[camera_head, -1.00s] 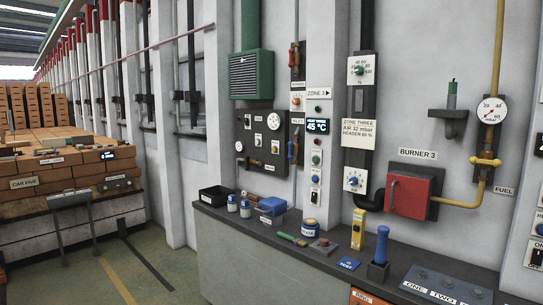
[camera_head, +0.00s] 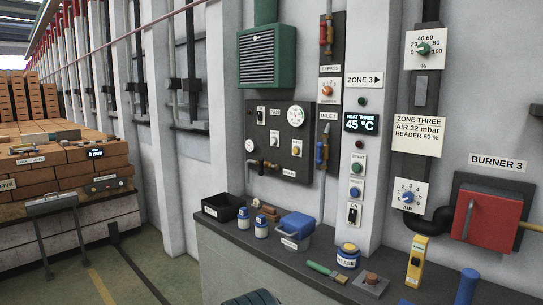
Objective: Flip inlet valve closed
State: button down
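The inlet valve (camera_head: 321,152) sits on a vertical grey pipe on a dark backing plate, under a white INLET label (camera_head: 328,116). Its blue handle stands about upright, along the pipe, next to brass-coloured fittings. Nothing touches it. Above it on the same pipe line is a similar valve with a red handle (camera_head: 324,36), over a BYPASS label (camera_head: 330,69). My gripper does not show in the picture. A dark rounded shape cuts in at the bottom edge; I cannot tell which part it is.
A grey ledge (camera_head: 225,228) runs below the panels. On it stand a black bin (camera_head: 222,208), a blue-lidded box (camera_head: 296,229), a grease jar (camera_head: 347,256), a brush (camera_head: 326,272) and a yellow device (camera_head: 416,262). A red burner box (camera_head: 487,220) juts out at right. Floor is open at left.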

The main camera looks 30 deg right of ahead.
aim_at(320, 145)
jog(key=z, duration=0.4)
jog(key=i, duration=0.9)
jog(key=z, duration=1.35)
jog(key=i, duration=0.45)
jog(key=z, duration=0.35)
